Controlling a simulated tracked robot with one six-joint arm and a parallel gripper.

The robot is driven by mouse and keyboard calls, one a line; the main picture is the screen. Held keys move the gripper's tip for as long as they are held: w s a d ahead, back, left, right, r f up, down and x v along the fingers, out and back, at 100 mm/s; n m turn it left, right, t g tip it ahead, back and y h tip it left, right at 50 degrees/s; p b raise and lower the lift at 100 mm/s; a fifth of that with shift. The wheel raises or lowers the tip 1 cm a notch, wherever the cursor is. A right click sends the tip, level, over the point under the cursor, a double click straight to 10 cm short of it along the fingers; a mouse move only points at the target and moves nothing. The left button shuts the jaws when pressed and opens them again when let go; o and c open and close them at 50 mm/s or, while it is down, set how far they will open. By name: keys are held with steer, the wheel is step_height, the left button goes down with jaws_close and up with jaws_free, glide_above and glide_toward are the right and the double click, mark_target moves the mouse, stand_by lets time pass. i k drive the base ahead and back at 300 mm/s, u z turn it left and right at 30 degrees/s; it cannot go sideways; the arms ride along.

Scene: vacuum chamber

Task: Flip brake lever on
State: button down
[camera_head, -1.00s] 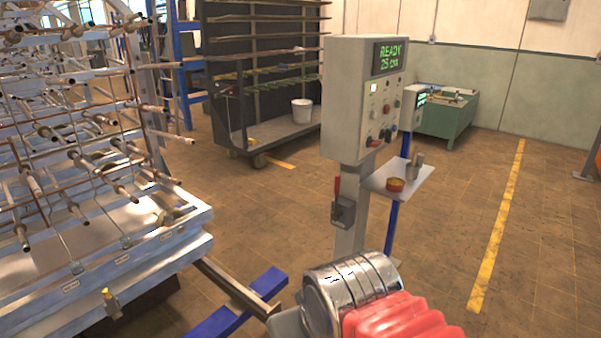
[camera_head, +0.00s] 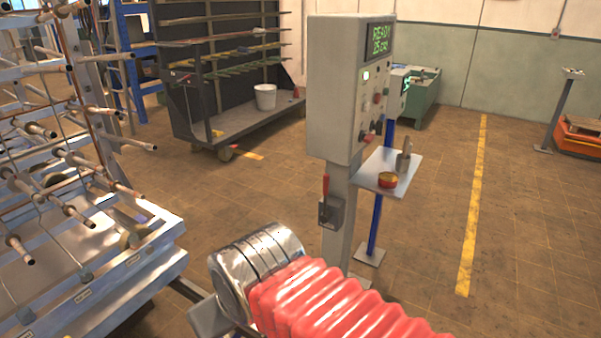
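A small lever with a red handle (camera_head: 326,186) stands upright in a dark grey box (camera_head: 331,212) on the post of the control cabinet. No label is readable, so I cannot tell whether it is the brake lever. The grey control cabinet (camera_head: 336,95) has a screen (camera_head: 380,41) with green text, "READY" above a blurred second line. Knobs and buttons sit on its right-hand face. My arm, a shiny metal joint and a red bellows, fills the bottom middle, in front of the post's foot. My gripper is not in view.
A metal rack with rods (camera_head: 60,190) stands close on the left. A small shelf (camera_head: 388,172) with a red tin (camera_head: 388,180) juts out right of the post. A dark trolley (camera_head: 225,135) with a white bucket (camera_head: 265,97) stands behind. Floor right of the shelf is clear.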

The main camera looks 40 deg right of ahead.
mark_target(324, 217)
steer(key=z, duration=0.25)
steer(key=i, duration=1.45)
steer(key=z, duration=0.45)
